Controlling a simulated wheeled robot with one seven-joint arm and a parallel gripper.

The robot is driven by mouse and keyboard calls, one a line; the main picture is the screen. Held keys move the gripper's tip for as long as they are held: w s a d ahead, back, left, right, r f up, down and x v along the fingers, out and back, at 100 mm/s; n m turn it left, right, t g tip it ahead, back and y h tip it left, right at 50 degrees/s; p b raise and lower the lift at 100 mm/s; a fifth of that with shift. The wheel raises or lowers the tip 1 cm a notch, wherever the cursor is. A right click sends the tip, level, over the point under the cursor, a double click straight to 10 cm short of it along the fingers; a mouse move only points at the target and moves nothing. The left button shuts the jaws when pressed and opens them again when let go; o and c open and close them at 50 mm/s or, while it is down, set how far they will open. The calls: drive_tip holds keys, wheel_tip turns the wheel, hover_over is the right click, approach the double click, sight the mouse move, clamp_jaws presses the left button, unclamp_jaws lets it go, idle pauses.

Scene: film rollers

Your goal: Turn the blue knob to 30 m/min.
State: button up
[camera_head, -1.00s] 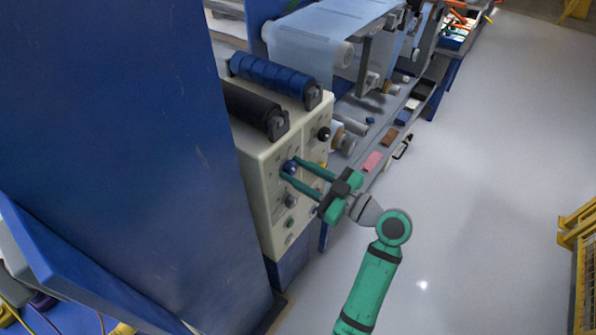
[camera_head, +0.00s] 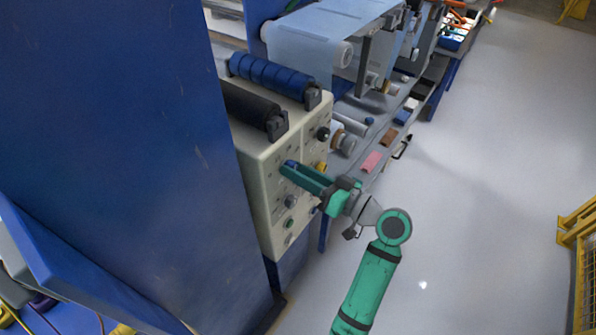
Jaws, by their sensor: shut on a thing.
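The blue knob (camera_head: 290,163) is on the front face of the cream control panel (camera_head: 258,200). Only a little blue shows at the fingertips; the rest is hidden behind my gripper's fingers. My gripper (camera_head: 287,167) reaches the panel from the right, with its two green fingers close together and shut on the knob. The knob's pointer and any speed marks are too small or hidden to read.
A black knob (camera_head: 323,133) and a green button (camera_head: 289,222) are nearby on the panel. A blue roller (camera_head: 268,72) and a black roller (camera_head: 250,106) lie on top.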

drive_tip(key=m, duration=1.1)
drive_tip(key=shift+w, duration=0.1)
drive_tip(key=shift+m, duration=0.4)
drive_tip(key=o, duration=1)
drive_tip(key=shift+o, duration=0.2)
drive_tip(key=shift+f, duration=0.1)
drive_tip(key=v, duration=1.1)
